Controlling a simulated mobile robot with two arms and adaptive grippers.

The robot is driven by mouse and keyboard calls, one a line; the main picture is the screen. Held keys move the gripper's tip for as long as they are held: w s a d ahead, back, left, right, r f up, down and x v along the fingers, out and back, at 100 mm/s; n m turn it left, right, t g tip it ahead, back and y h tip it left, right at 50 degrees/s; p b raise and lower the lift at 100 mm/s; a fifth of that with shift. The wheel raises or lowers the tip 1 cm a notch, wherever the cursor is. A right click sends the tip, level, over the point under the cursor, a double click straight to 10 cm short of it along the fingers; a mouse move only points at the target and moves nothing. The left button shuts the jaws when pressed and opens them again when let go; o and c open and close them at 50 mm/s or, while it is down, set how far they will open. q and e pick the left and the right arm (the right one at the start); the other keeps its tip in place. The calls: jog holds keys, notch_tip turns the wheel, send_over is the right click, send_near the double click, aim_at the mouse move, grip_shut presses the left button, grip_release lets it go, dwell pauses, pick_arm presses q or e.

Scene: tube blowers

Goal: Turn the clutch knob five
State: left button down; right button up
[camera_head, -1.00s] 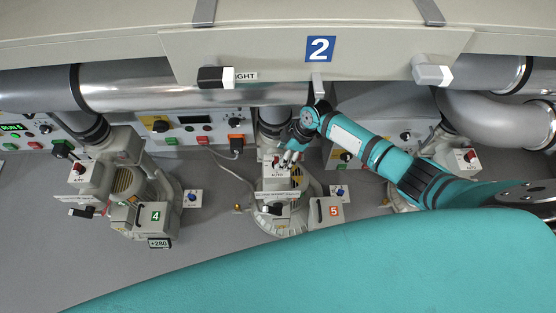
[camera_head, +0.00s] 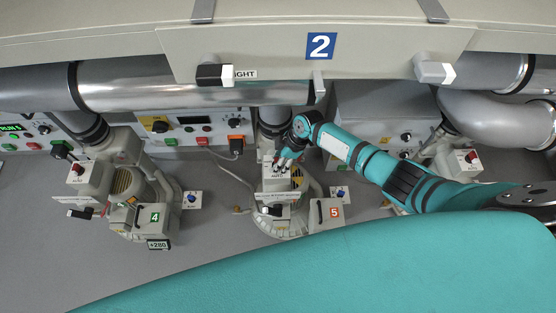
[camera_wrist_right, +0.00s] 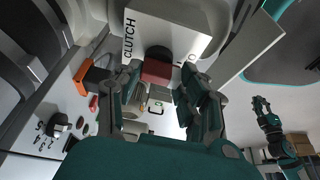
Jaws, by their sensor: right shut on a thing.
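Blower unit five, with its red 5 tag (camera_head: 334,211), stands at the middle of the head view. My right gripper (camera_head: 281,163) is over the small box at its top and hides most of the knob there. In the right wrist view, the box face (camera_wrist_right: 185,35) reads CLUTCH, and the red clutch knob (camera_wrist_right: 157,70) sticks out of it. My right gripper (camera_wrist_right: 152,92) has its fingers on both sides of the knob, shut on it. A teal arm with a dark gripper (camera_wrist_right: 262,104), likely my left, shows small at the right of the wrist view; its jaws are unclear.
Blower unit four, with its green 4 tag (camera_head: 155,217), stands to the left with its own red knob (camera_head: 78,168). A cable (camera_head: 228,172) runs left of unit five.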

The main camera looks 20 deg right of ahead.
jog(key=shift+c, duration=0.9)
